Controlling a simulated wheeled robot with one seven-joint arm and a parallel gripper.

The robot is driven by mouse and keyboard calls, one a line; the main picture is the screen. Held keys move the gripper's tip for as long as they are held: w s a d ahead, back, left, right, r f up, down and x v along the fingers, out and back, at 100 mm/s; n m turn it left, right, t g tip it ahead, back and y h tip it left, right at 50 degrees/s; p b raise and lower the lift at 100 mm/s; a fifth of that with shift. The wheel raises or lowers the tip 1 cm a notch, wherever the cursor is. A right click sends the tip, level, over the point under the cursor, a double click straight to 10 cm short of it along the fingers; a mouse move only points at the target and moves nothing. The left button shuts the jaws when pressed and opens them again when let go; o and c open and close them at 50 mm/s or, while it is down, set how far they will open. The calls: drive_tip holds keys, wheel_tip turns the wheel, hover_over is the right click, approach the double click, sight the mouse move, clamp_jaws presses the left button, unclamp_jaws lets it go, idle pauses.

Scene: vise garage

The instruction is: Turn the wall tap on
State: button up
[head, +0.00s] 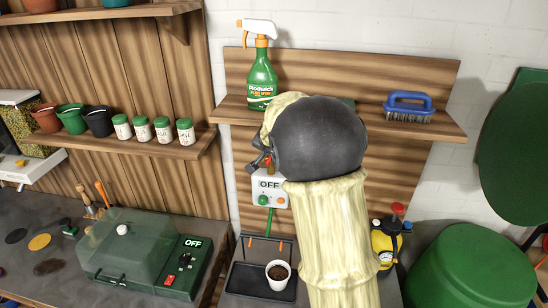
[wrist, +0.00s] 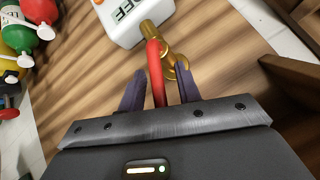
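The wall tap shows in the wrist view as a brass body (wrist: 172,58) with a long red lever (wrist: 156,70), mounted close to a white box (wrist: 130,18) with a display. In the head view that box (head: 268,190) reads OFF; the tap above it is mostly hidden by my arm. My gripper (wrist: 160,88) is open, with one dark finger on each side of the red lever. The lever reaches down between the fingers, and a gap shows on each side. The right finger is close to the brass body. In the head view my gripper (head: 260,160) is largely hidden behind my wrist.
A shelf (head: 232,111) above the tap holds a green spray bottle (head: 262,78) and a blue brush (head: 408,105). Below are a black tray (head: 250,280) with a white pot (head: 278,273), and a yellow tank (head: 386,247) to the right. A wooden ledge (wrist: 292,78) lies close right of my gripper.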

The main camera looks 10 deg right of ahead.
drive_tip(key=shift+s, duration=0.1)
drive_tip(key=s+a+b, duration=0.2)
drive_tip(key=s+b, duration=0.5)
drive_tip(key=s, duration=0.5)
drive_tip(key=shift+s+a+r, duration=0.25)
drive_tip(key=shift+a+r, duration=0.15)
drive_tip(key=shift+c, duration=1.4)
drive_tip(key=shift+s+f, duration=0.2)
drive_tip(key=shift+f, duration=0.1)
drive_tip(key=c, duration=0.4)
drive_tip(key=s+f+n+g, duration=0.1)
drive_tip(key=s+f, duration=0.1)
drive_tip(key=s+f+n+g, duration=0.1)
drive_tip(key=s+f, duration=0.1)
drive_tip(key=f, duration=0.1)
drive_tip(key=s+f+n, duration=0.1)
drive_tip(key=s+f, duration=0.1)
drive_tip(key=f, duration=0.1)
drive_tip(key=shift+s+d+f+g+y, duration=0.25)
drive_tip(key=shift+d+g+y, duration=0.05)
drive_tip(key=shift+d+g, duration=0.1)
clamp_jaws()
drive_tip(key=s+f+n+g+y, duration=0.1)
drive_tip(key=s+f+n+g, duration=0.2)
drive_tip(key=s+f, duration=0.6)
drive_tip(key=s+a+n, duration=0.1)
drive_tip(key=s+n, duration=0.1)
drive_tip(key=s, duration=0.1)
drive_tip(key=shift+s+n, duration=0.2)
drive_tip(key=shift+n, duration=0.1)
